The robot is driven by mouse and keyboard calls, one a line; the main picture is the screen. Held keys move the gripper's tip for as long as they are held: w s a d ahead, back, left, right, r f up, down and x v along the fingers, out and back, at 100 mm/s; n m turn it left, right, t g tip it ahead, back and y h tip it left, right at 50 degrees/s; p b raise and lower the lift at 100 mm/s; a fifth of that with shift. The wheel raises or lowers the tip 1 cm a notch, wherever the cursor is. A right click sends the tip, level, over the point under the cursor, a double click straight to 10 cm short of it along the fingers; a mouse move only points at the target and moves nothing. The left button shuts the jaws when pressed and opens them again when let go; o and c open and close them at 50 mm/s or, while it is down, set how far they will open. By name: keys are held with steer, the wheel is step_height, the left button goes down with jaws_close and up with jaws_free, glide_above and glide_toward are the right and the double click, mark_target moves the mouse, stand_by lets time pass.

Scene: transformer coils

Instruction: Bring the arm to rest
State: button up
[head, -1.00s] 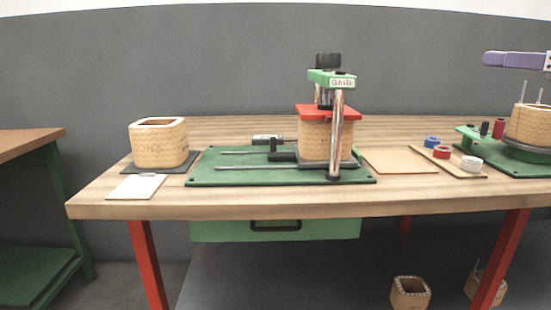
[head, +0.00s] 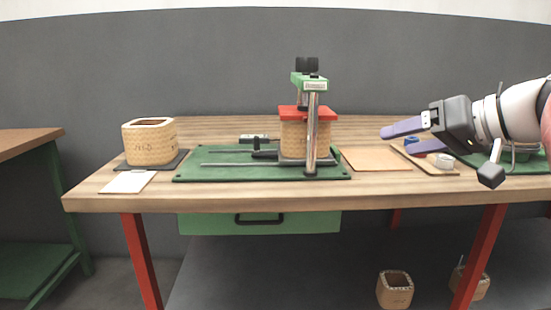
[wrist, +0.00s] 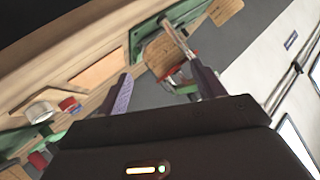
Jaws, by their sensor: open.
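My gripper (head: 396,141) is at the right of the head view, above the right part of the workbench. Its two purple fingers point left and stand apart with nothing between them. The fingers also show in the wrist view (wrist: 165,88), spread and empty, with the bench tilted behind them. My arm reaches in from the right edge and hides much of the green fixture there.
A press (head: 311,84) with a red plate (head: 306,112) over a wound coil (head: 293,139) stands mid-bench on a green base (head: 220,174). Another coil (head: 148,142) sits at left on a dark pad. Tape rolls lie on a board (head: 405,151) near my gripper. Open bench lies behind the press.

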steer(key=s+a+f+m+g+h, duration=0.25)
steer(key=s+a+f, duration=0.3)
steer(key=f, duration=0.35)
steer(key=s+f+h+p, duration=0.1)
steer(key=s+f+h, duration=0.2)
steer(key=s+f, duration=0.3)
steer(key=s+a+f+g+h+p, duration=0.1)
steer(key=s+f+h, duration=0.2)
steer(key=f, duration=0.9)
steer(key=s, duration=0.3)
steer(key=shift+a+f, duration=0.2)
steer(key=shift+a, duration=0.1)
steer(key=shift+o, duration=0.3)
steer(key=shift+g, duration=0.25)
